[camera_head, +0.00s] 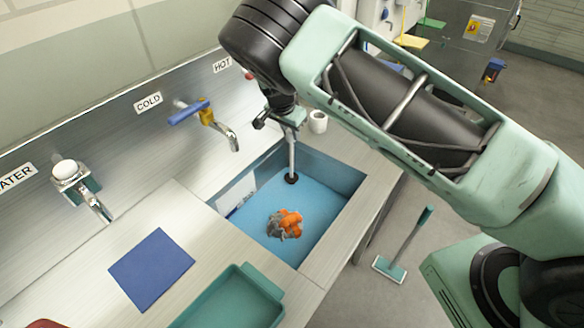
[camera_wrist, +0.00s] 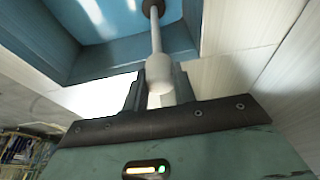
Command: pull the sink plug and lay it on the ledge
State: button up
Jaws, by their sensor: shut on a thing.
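The sink plug is a dark disc (camera_head: 291,178) on a long pale upright rod. In the wrist view the rod's rounded white knob (camera_wrist: 160,76) sits between the two dark fingers of my gripper (camera_wrist: 161,90), and the disc (camera_wrist: 153,5) is at the far end. My gripper (camera_head: 289,117) is shut on this knob above the sink. The disc is over the back part of the blue sink basin (camera_head: 330,208); I cannot tell whether it is seated or raised. The pale ledge (camera_head: 345,225) runs along the sink's right side.
A crumpled orange and grey bundle (camera_head: 285,223) lies in the basin. A white cup (camera_head: 318,122) stands behind the sink. A tap (camera_head: 222,130) juts from the back wall at the left. A blue mat (camera_head: 150,268) and teal tray (camera_head: 235,302) lie on the counter.

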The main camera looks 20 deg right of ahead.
jog(key=shift+r+p, duration=1.1)
jog(key=shift+r, duration=0.95)
